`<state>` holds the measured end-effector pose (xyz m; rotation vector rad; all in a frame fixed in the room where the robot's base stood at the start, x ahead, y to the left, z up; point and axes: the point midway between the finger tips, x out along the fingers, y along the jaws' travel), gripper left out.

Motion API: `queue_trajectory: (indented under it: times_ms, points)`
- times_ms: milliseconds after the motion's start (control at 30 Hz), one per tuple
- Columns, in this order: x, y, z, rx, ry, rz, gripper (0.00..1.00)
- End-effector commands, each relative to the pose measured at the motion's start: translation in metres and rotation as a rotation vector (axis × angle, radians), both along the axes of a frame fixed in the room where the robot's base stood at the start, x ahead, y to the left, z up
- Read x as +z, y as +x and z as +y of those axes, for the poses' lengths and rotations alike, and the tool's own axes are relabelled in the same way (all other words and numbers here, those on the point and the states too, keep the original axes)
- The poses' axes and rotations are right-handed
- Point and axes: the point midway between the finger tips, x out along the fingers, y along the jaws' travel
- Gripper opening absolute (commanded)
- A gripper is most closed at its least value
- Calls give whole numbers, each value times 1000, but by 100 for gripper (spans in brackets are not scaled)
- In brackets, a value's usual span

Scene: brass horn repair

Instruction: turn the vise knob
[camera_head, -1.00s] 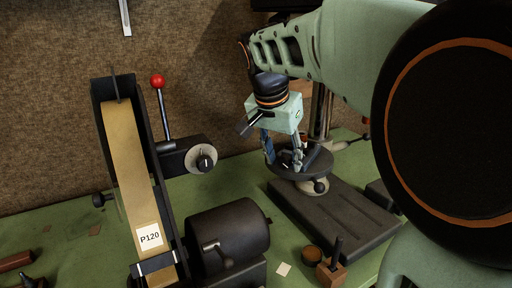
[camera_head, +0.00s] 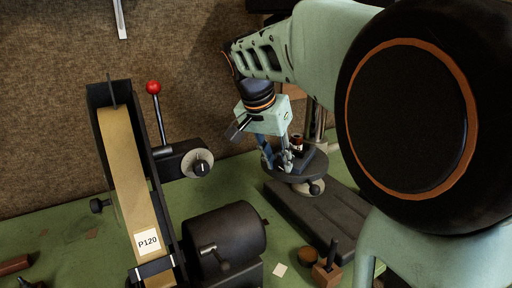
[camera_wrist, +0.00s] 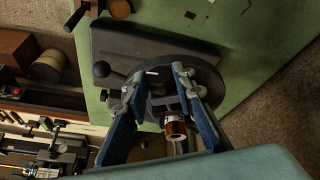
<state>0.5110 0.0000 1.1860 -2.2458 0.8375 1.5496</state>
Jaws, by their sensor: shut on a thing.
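A small dark vise stands on the round drill press table (camera_head: 299,174), partly hidden by my gripper. My gripper (camera_head: 279,163) points down at its near side. In the wrist view my gripper's fingers (camera_wrist: 157,80) sit on either side of a small dark vise knob (camera_wrist: 154,88) with a white mark (camera_wrist: 152,72), and are shut on it. A copper-brown cylinder with a white label (camera_wrist: 176,130) is by the vise, between the fingers in the picture; it also shows in the head view (camera_head: 297,142). How firmly the vise holds it is not clear.
A belt sander (camera_head: 128,180) with a P120 label and red-ball lever (camera_head: 153,87) stands at the left. A dark motor drum (camera_head: 228,238) is in front. The press base (camera_head: 318,215) and a wooden block (camera_head: 326,274) lie to the right.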

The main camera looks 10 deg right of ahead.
Motion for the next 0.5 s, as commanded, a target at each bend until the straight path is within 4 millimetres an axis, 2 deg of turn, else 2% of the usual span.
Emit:
queue_trajectory:
  times_ms: [33, 500]
  points:
    - [5, 1, 2, 3, -24, 20, 0]
    - [2, 4, 6, 2, -276, 212, 0]
